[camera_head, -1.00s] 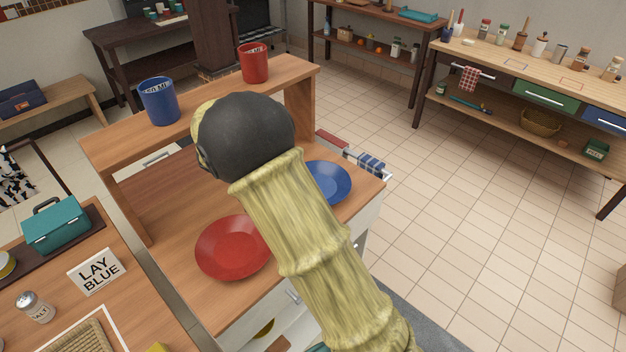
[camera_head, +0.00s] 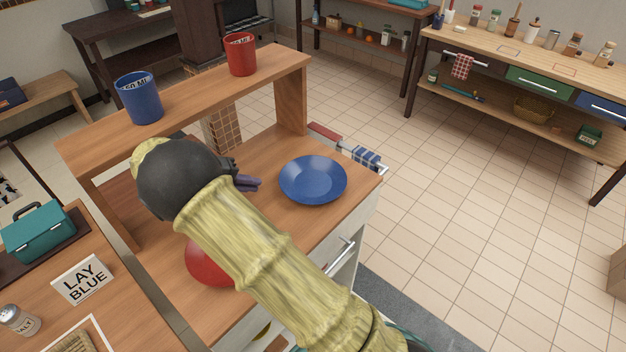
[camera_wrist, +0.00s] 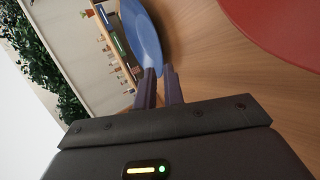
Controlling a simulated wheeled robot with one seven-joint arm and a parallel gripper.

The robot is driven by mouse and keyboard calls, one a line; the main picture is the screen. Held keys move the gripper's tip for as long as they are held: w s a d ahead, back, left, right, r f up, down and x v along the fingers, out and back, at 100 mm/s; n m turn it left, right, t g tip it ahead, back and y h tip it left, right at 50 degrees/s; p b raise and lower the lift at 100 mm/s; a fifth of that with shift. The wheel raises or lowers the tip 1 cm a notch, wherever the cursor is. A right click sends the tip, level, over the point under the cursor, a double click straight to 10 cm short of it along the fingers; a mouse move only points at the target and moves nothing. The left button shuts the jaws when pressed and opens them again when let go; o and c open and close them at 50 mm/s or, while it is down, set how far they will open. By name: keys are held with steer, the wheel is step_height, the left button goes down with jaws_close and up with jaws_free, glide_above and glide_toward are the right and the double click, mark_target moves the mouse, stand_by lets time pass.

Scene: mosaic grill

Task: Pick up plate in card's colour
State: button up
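The card (camera_head: 83,280) reads "LAY BLUE" and stands on the left counter. The blue plate (camera_head: 326,178) lies flat on the wooden cart top, right of my gripper (camera_head: 250,183). The red plate (camera_head: 207,262) lies nearer, partly hidden by my arm. In the wrist view, my gripper (camera_wrist: 159,72) shows two dark fingers with a narrow gap and nothing between them. They point toward the rim of the blue plate (camera_wrist: 143,32). In the head view the fingertips are a little left of that rim, apart from it. The red plate (camera_wrist: 280,25) fills the wrist view's upper right.
A teal box (camera_head: 38,232) and a salt shaker (camera_head: 20,320) stand on the left counter. The cart top around the blue plate is clear.

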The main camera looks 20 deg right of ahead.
mark_target(284, 189)
steer(key=x, duration=0.3)
steer(key=shift+s+d+f+p, duration=0.15)
steer(key=shift+d+p, duration=0.2)
steer(key=shift+d+f, duration=0.2)
steer(key=shift+d, duration=0.1)
steer(key=shift+d, duration=0.1)
steer(key=shift+d+f, duration=0.2)
steer(key=shift+d, duration=0.1)
steer(key=p+x, duration=0.1)
steer(key=x, duration=0.2)
steer(key=shift+d+f, duration=0.1)
steer(key=shift+d, duration=0.2)
steer(key=shift+d+f, duration=0.2)
steer(key=shift+f, duration=0.05)
